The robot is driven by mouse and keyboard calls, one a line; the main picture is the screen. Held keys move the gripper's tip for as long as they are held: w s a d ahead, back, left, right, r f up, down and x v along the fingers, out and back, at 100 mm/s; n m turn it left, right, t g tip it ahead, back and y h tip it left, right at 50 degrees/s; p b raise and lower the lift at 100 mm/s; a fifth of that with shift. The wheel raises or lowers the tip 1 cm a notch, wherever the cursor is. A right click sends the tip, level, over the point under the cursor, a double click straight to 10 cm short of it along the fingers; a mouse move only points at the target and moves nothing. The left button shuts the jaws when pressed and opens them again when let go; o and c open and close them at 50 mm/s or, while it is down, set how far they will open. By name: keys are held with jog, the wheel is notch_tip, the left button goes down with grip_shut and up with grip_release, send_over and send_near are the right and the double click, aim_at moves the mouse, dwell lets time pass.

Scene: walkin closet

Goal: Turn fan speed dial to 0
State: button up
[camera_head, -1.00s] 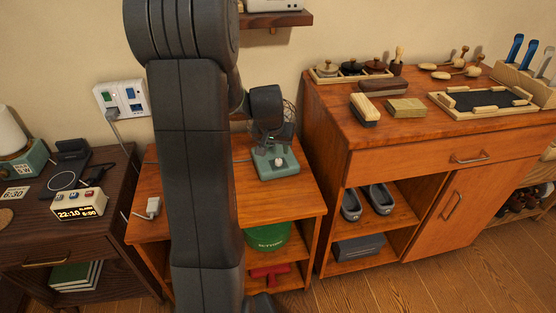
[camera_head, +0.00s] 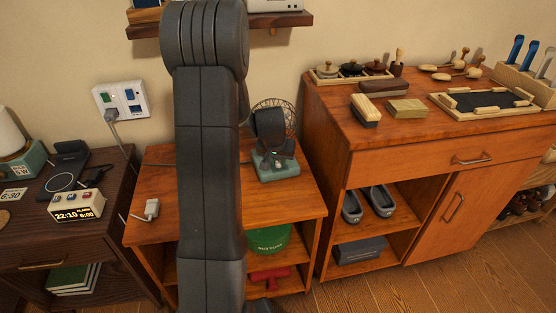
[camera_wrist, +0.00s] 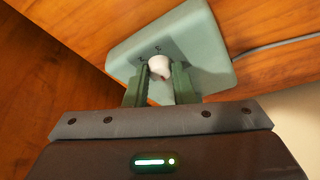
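The fan has a pale green base (camera_head: 284,170) on the low wooden table, with a round wire cage (camera_head: 287,108) above it. My gripper (camera_head: 280,155) is in front of the fan and hides the dial in the head view. In the wrist view, the white speed dial (camera_wrist: 159,66) stands on the green base (camera_wrist: 205,45), with small dark marks beside it. My gripper's two fingers (camera_wrist: 161,72) are apart, one on each side of the dial and very near it. Contact with the dial is not clear. The dial's setting cannot be read surely.
A shelf (camera_head: 280,20) hangs on the wall above the fan. A cabinet (camera_head: 430,165) with brushes and trays stands close on the right. A white plug (camera_head: 151,209) lies on the table's left, and a wall outlet (camera_head: 121,99) is behind.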

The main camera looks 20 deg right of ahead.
grip_shut()
jog(key=shift+r, duration=0.1)
jog(key=shift+n+p, duration=0.4)
jog(key=shift+p, duration=0.35)
jog(key=shift+n+y+p, duration=0.3)
jog(key=shift+n+p, duration=0.05)
jog(key=shift+n, duration=0.05)
jog(key=o, duration=0.7)
grip_release()
